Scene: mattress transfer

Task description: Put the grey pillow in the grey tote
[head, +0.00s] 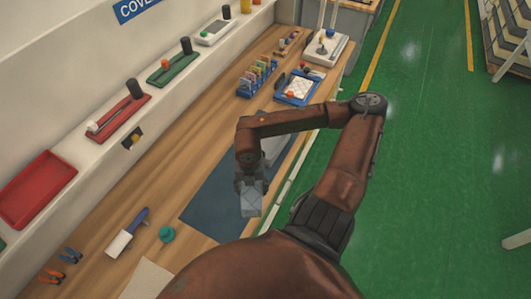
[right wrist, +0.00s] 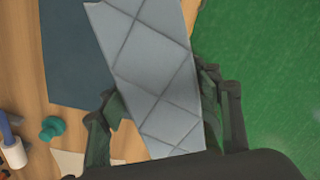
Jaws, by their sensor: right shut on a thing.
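The grey pillow (head: 251,204) is a small pale grey pad with quilted diamond seams. My right gripper (head: 249,187) is shut on it and holds it above the dark blue mat (head: 205,207). In the right wrist view the pillow (right wrist: 150,65) passes between the two fingers, its far end cut off by the top edge. A pale grey thing (head: 277,150) lies partly hidden behind my right forearm near the bench's right edge; I cannot tell whether it is the grey tote. My left gripper is not in view.
On the wooden bench (head: 190,170) lie a blue-handled roller (head: 122,240), a teal knob (head: 167,234) and small clamps (head: 66,258). A blue rack (head: 257,78) and a blue tray (head: 297,88) stand farther back. A red tray (head: 37,188) sits on the left ledge. Green floor lies right.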

